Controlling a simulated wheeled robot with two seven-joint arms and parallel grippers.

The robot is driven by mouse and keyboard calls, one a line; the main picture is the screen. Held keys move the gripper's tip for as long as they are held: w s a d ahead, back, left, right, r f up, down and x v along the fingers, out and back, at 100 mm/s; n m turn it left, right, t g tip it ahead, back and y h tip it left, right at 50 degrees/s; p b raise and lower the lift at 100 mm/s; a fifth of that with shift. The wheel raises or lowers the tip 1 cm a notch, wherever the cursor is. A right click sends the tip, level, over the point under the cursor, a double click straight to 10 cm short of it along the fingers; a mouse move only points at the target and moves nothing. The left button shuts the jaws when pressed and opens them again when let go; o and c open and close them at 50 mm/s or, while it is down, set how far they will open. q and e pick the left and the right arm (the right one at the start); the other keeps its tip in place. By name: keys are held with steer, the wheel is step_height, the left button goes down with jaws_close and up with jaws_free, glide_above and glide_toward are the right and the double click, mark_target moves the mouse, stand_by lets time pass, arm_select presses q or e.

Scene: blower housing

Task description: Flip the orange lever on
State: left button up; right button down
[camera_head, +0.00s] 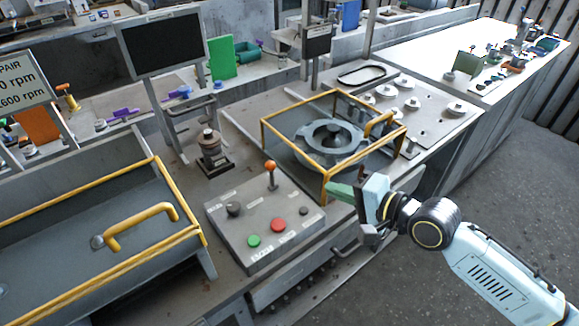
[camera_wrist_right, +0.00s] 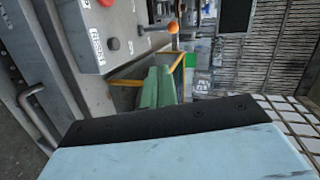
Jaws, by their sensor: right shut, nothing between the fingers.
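The orange lever (camera_head: 271,167) stands on a grey control box (camera_head: 236,205), its orange ball on top of a short stem. It also shows in the right wrist view (camera_wrist_right: 172,27), sideways near the top. The box carries a green button, a red button and dark knobs. My right gripper (camera_head: 335,190) is shut and empty, its green fingers beside the front corner of the yellow-framed clear guard, to the right of the lever and apart from it. The green fingers show in the wrist view (camera_wrist_right: 157,88). I cannot tell whether they touch the guard. My left gripper is not in view.
The yellow-framed guard (camera_head: 293,152) encloses a round metal housing (camera_head: 335,138) right of the box. A grey cover with a yellow handle (camera_head: 140,225) lies to the left. A dark monitor (camera_head: 163,43) stands behind. Open air lies above the control box.

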mark_target(272, 176)
steer(key=shift+m+t, duration=0.3)
steer(key=shift+m, duration=0.5)
steer(key=w+a, duration=0.1)
steer(key=w, duration=0.1)
steer(key=w+a, duration=0.2)
steer(key=w, duration=0.1)
steer(key=w+a, duration=0.2)
steer(key=w, duration=0.1)
steer(key=shift+a+f+b, duration=0.1)
steer(key=shift+f+b, duration=0.15)
steer(key=shift+b, duration=0.1)
steer(key=a, duration=0.3)
steer(key=shift+w+a+f+p, duration=0.25)
steer(key=shift+w+f+p, duration=0.05)
steer(key=shift+p, duration=0.1)
steer(key=shift+a+f, duration=0.15)
steer(key=shift+a, duration=0.4)
